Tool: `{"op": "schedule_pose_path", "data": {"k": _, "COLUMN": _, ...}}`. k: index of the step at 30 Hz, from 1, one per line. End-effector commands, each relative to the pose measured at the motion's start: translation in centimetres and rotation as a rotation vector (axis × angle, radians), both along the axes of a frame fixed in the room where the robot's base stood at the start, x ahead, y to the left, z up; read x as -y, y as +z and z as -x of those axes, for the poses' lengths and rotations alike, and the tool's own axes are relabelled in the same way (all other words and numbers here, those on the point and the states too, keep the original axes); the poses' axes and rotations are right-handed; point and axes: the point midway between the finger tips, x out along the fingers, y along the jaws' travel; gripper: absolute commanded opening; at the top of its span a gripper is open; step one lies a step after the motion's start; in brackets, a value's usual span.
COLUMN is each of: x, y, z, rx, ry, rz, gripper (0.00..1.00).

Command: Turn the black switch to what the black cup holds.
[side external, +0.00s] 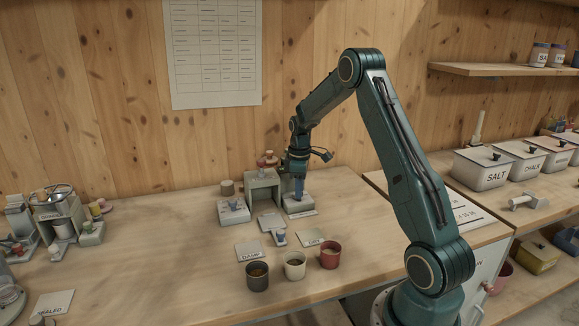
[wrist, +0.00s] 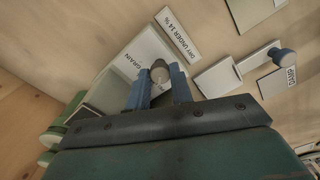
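The black cup (side external: 257,277) stands upright at the front of the table and holds something orange-brown, too small to name. My gripper (side external: 299,192) points down over a pale switch box (side external: 300,208) beside a grey-green machine. In the wrist view, my gripper's two blue fingers (wrist: 158,88) stand apart, with a dark round knob (wrist: 159,70) at their tips. The knob sits on a pale plate lettered GRAIN. I cannot tell whether the fingers touch it, or where its pointer faces. Another small box with a dark knob (side external: 234,207) stands to the left.
A cream cup (side external: 294,265) and a red cup (side external: 330,254) stand beside the black cup. Cards lettered DAMP (side external: 250,251) and DRY (side external: 312,237) lie behind them, near a small blue-knobbed device (side external: 280,238).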

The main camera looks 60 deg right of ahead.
Motion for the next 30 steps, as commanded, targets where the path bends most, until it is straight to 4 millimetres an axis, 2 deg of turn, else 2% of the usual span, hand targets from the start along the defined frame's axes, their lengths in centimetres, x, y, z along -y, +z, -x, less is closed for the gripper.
{"op": "schedule_pose_path", "data": {"k": 2, "x": -0.01, "y": 0.02, "z": 0.00, "rx": 0.000, "ry": 0.000, "rz": 0.000, "gripper": 0.00}}
{"op": "schedule_pose_path", "data": {"k": 17, "x": -0.02, "y": 0.05, "z": 0.00, "rx": 0.000, "ry": -0.087, "rz": -0.001, "gripper": 0.00}}
{"op": "schedule_pose_path", "data": {"k": 30, "x": -0.03, "y": 0.06, "z": 0.00, "rx": 0.001, "ry": -0.422, "rz": -0.001, "gripper": 0.00}}
